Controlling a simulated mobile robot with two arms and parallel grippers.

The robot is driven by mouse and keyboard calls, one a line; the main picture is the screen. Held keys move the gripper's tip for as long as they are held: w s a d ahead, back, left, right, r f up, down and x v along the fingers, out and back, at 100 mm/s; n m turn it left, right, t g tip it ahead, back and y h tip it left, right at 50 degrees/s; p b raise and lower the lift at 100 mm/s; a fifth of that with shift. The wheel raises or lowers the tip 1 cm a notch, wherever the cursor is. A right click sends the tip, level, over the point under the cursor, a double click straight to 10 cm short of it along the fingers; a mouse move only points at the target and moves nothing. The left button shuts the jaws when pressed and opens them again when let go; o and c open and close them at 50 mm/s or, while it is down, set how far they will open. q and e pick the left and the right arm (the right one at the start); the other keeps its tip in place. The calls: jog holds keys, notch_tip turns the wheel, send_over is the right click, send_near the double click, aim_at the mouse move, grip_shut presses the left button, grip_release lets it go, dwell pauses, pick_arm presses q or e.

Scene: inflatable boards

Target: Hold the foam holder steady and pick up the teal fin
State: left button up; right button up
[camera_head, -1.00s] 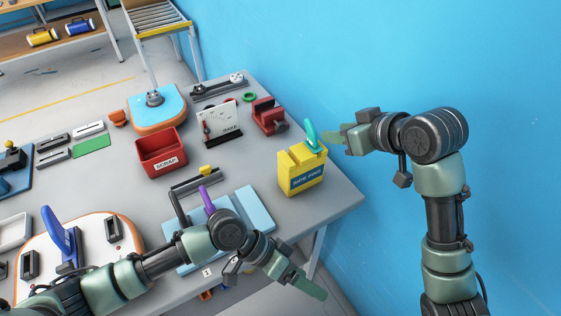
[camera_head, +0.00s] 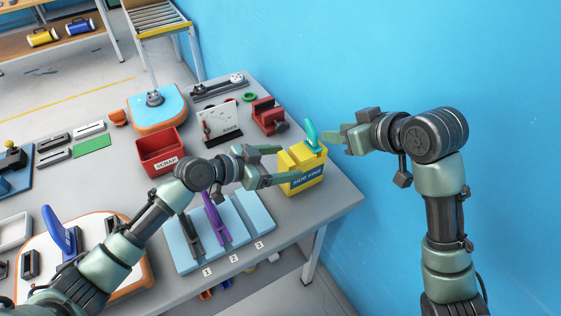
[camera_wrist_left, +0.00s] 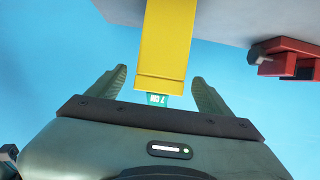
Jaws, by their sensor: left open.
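The yellow foam holder (camera_head: 311,167) with a blue label stands near the right edge of the table. The teal fin (camera_head: 312,137) stands up out of its top. My left gripper (camera_head: 290,163) is open, its fingers pointing at the holder from the left. In the left wrist view the yellow holder (camera_wrist_left: 165,45) lies between and beyond the open fingers, and a small teal piece with lettering shows at its near end. My right gripper (camera_head: 325,136) is just right of the teal fin; its fingers overlap in view, and I cannot tell whether they touch the fin.
A blue pad (camera_head: 258,212) with numbered places holds a purple fin (camera_head: 217,218) and a dark fin. A red scrap bin (camera_head: 163,152), a white gauge board (camera_head: 218,122) and a red vise (camera_head: 269,115) stand behind. The blue wall is close on the right.

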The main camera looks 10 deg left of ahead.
aim_at(304, 159)
pick_arm(q)
jog(key=x, duration=0.7)
jog(key=shift+w+d+f, duration=0.1)
jog(key=shift+d+f, duration=0.05)
jog(key=c, duration=1.5)
pick_arm(e)
jog(key=shift+o, duration=0.4)
